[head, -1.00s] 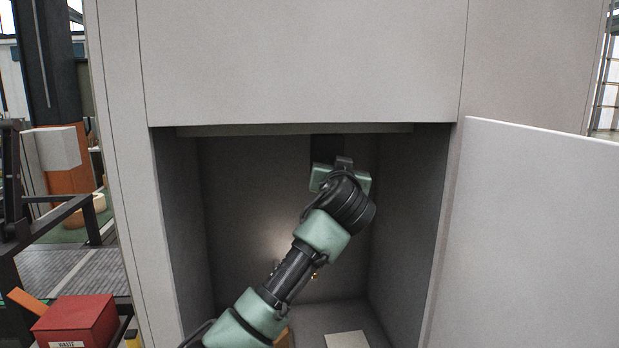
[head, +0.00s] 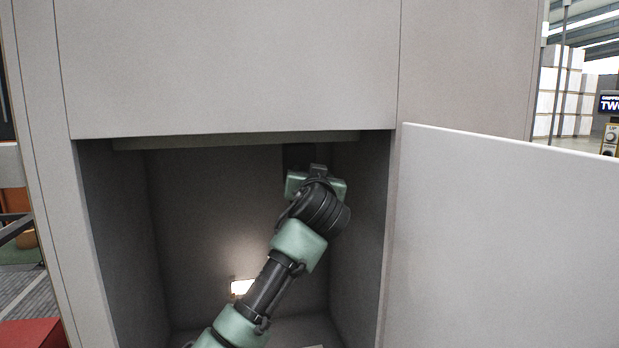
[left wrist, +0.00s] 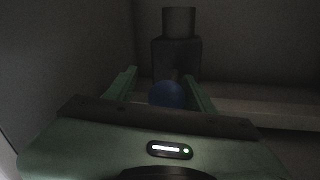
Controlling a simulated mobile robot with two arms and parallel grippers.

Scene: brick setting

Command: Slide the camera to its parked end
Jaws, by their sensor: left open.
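My left gripper (head: 316,180) is inside the open compartment of a tall grey cabinet, high up near the back. In the left wrist view my left gripper (left wrist: 162,84) is open, with its two green fingers apart. A round blue part (left wrist: 167,94) shows between the fingers; I cannot tell whether they touch it. Just beyond is a dark box with a cylinder on top (left wrist: 177,52), which looks like the camera; the view is dim. In the head view my wrist hides most of this. My right gripper is not in view.
The cabinet door (head: 500,240) stands open at the right. A small bright light (head: 241,287) shows low inside. A red box (head: 32,334) is at the lower left.

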